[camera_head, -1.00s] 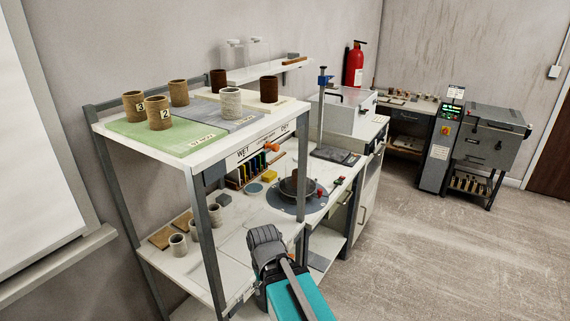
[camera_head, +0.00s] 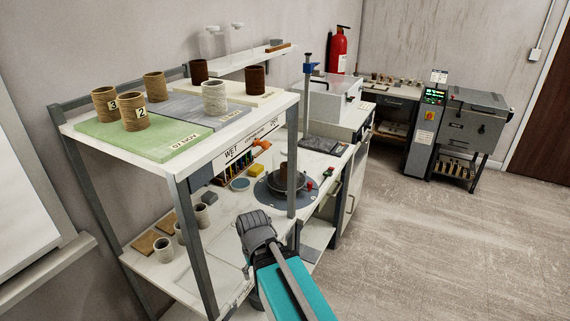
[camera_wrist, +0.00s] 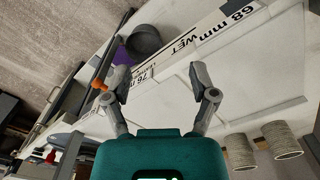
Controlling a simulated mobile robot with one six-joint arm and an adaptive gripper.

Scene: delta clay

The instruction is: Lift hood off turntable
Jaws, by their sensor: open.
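The turntable (camera_head: 263,194) is a round blue-grey disc on the worktop behind the shelf's front post. A dark, rounded piece (camera_head: 277,181), apparently the hood, sits on it with a brown cylinder showing above; the post hides part of it. My arm reaches in from the lower edge, its grey end left of and nearer than the turntable. In the wrist view my gripper (camera_wrist: 160,75) has its two fingers spread, with nothing between them. A dark grey round vessel (camera_wrist: 146,42) shows beyond the left finger there; I cannot tell whether it is the hood.
The shelf's posts (camera_head: 196,250) and upper board (camera_head: 180,162) stand around the worktop. Several clay cups (camera_head: 134,112) stand on the upper board and more (camera_head: 163,250) below at left. A yellow block (camera_head: 256,171) lies behind the turntable. The floor (camera_head: 400,240) at right is clear.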

